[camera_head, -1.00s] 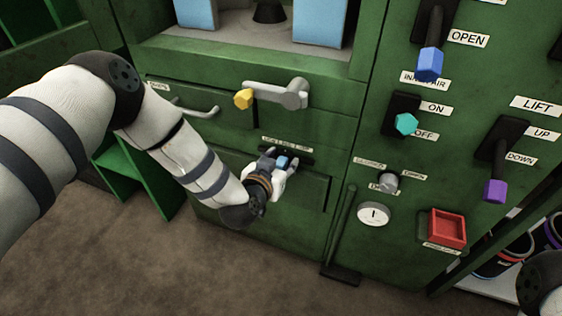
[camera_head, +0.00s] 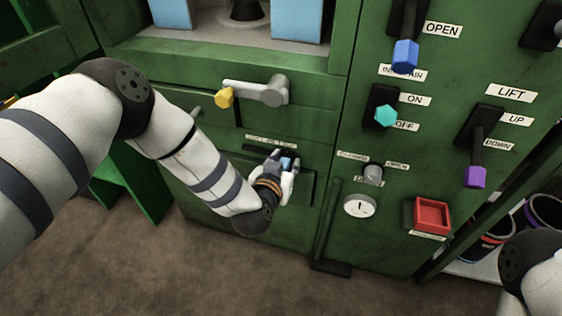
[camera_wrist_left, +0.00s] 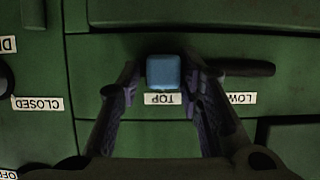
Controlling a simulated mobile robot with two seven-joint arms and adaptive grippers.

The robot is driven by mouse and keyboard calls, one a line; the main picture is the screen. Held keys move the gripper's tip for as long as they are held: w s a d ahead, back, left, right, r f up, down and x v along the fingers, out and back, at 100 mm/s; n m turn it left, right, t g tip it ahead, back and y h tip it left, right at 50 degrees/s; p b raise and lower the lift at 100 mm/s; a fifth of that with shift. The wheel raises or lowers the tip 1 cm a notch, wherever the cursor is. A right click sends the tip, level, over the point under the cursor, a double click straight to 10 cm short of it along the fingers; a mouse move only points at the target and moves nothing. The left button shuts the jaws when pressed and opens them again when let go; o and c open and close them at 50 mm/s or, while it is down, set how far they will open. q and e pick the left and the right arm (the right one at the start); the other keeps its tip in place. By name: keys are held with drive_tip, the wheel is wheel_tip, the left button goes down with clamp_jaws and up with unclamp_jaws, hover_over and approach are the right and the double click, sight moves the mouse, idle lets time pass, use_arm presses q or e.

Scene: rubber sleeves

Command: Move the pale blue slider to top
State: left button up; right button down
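The pale blue slider (camera_head: 287,163) sits in a dark horizontal slot on the green cabinet front, toward the slot's right part in the head view. In the left wrist view, which is upside down, the slider (camera_wrist_left: 163,72) stands over the TOP label (camera_wrist_left: 164,99). The LOW label (camera_wrist_left: 238,98) is partly hidden by a finger. My left gripper (camera_head: 284,165) straddles the slider (camera_wrist_left: 163,72); its fingers stand on both sides, with a narrow gap on the left and the other finger close or touching. My right gripper is not visible.
A yellow-tipped handle (camera_head: 224,97) sticks out above the slot. To the right are a grey knob (camera_head: 373,174), a white dial (camera_head: 359,206), a red square button (camera_head: 432,215) and a cyan-tipped switch (camera_head: 386,116). Part of my right arm shows at lower right.

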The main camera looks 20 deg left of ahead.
use_arm(q)
drive_tip(key=shift+o, duration=0.3)
drive_tip(key=shift+d, duration=0.2)
drive_tip(key=v, duration=1.2)
